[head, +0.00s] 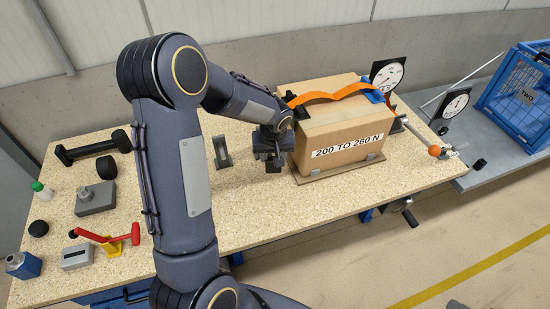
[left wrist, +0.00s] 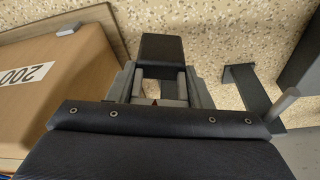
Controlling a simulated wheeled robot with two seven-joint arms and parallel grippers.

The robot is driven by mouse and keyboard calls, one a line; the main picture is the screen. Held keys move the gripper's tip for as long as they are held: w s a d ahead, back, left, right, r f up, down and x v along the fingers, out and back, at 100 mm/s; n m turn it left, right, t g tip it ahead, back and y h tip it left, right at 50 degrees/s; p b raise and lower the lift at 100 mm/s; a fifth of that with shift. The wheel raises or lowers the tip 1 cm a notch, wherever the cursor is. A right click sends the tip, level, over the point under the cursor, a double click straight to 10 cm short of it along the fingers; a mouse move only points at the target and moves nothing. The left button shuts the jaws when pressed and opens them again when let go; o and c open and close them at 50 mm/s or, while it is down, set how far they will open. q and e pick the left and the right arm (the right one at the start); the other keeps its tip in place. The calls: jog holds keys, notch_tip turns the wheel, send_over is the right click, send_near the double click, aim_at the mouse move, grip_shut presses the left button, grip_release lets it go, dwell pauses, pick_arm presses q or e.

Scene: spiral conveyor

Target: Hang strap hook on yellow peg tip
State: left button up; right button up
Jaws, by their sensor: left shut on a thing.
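An orange strap (head: 328,94) lies over the top of the cardboard box (head: 330,120), with a blue piece (head: 374,95) at its right end. Its left end goes down behind my left wrist. My left gripper (head: 272,158) is beside the box's left face, low over the bench. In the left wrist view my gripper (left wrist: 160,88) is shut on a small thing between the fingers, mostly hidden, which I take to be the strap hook. I cannot make out a yellow peg tip for certain. My right gripper is not in view.
The box stands on a brown board (head: 345,170) on the speckled bench (head: 260,215). A grey bracket (head: 221,152) stands left of my gripper. Dial gauges (head: 388,74) and a rod with an orange knob (head: 434,150) are at right. Tools crowd the bench's left end; the front middle is clear.

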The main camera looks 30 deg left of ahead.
pick_arm(q)
jog(key=shift+w+a+f, duration=0.15)
jog(key=shift+w+a, duration=1.05)
jog(key=shift+a, duration=0.15)
jog(key=shift+w+a, duration=0.2)
jog(key=shift+a, duration=0.05)
jog(key=shift+w+a, duration=0.2)
jog(key=shift+a, duration=0.05)
jog(key=shift+w+a, duration=0.1)
jog(key=shift+a, duration=0.05)
jog(key=shift+w+a+f, duration=0.1)
jog(key=shift+w+a, duration=0.15)
jog(key=shift+w+a, duration=0.1)
jog(key=shift+w+a+f, duration=0.25)
jog(key=shift+a+f, duration=0.05)
jog(key=shift+w+a+f, duration=0.1)
jog(key=shift+f, duration=0.05)
dwell(0.4)
